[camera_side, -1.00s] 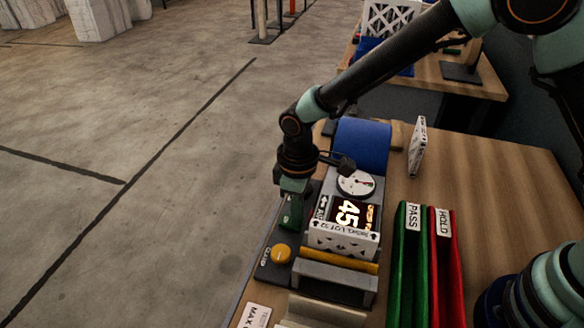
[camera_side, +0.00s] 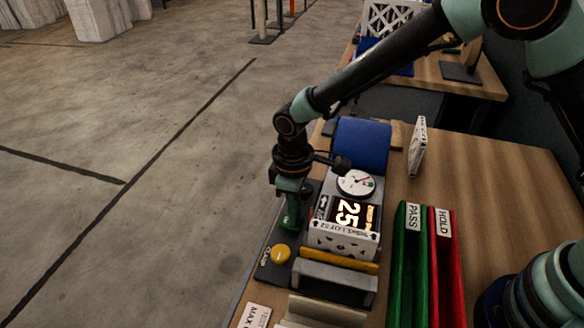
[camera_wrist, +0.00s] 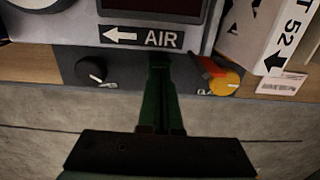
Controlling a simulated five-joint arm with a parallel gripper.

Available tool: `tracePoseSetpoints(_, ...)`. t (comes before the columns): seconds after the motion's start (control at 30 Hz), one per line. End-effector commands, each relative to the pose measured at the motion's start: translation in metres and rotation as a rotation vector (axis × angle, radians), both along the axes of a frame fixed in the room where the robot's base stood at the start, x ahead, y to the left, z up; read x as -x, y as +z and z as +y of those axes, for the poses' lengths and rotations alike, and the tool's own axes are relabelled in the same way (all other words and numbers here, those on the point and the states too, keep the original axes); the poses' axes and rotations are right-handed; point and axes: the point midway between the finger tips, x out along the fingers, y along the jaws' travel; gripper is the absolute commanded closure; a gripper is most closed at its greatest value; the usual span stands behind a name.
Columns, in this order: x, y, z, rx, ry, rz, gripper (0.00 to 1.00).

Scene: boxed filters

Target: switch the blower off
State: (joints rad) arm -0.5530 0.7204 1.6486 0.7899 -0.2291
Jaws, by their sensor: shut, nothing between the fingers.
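The blower unit has a blue drum (camera_side: 362,143), a round dial gauge (camera_side: 356,183) and a lit display (camera_side: 350,213) that reads 25. In the wrist view, a black knob (camera_wrist: 92,70) with a white mark sits on the dark panel, left of my fingers and below the AIR label (camera_wrist: 140,37). My gripper (camera_side: 290,222) points down over the panel beside the unit. In the wrist view, my green fingers (camera_wrist: 160,100) are together, empty and apart from the knob. In the side view, my gripper hides the knob.
A yellow clamp button (camera_side: 282,253) is on the same panel, near my gripper. A white boxed filter (camera_side: 325,238) sits against the unit. Green PASS (camera_side: 405,270) and red HOLD (camera_side: 446,270) trays stand to the right.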

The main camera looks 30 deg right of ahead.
Motion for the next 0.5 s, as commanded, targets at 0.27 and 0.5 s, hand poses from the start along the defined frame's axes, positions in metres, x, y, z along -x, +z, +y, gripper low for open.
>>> tracePoseSetpoints(0.27,-0.0060,0.0013,0.0064,-0.011,0.005,-0.018,1.00)
tracePoseSetpoints(0.5,-0.0059,0.0078,0.0060,-0.011,0.004,-0.016,1.00)
